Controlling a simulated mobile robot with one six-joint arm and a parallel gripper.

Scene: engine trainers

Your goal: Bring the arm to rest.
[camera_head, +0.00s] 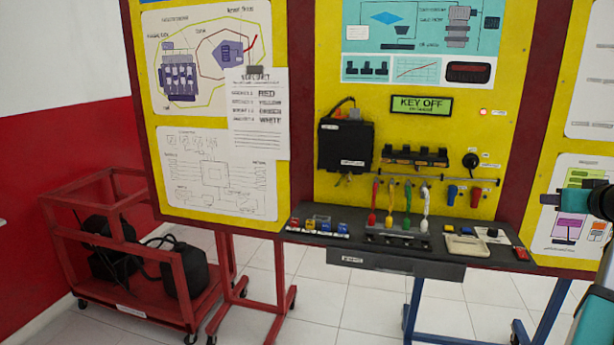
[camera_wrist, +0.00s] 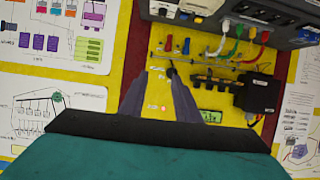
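My gripper (camera_wrist: 158,80) shows in the wrist view with its two grey fingers apart and nothing between them. It faces the yellow trainer panel (camera_wrist: 135,50), which is upside down in that view. A black knob (camera_wrist: 169,72) on the panel shows beyond the fingertips; the distance to it is hard to tell. In the head view, part of my teal and black arm (camera_head: 588,201) enters at the right edge, in front of the panel's right-hand poster. The fingers are hard to make out there.
The yellow panel (camera_head: 305,185) carries a black box (camera_head: 345,143), coloured leads (camera_head: 408,203) and a "KEY OFF" display (camera_head: 421,105). A dark shelf (camera_head: 345,244) below holds small parts and a meter (camera_head: 466,246). A red cart (camera_head: 140,299) stands at the left on the tiled floor.

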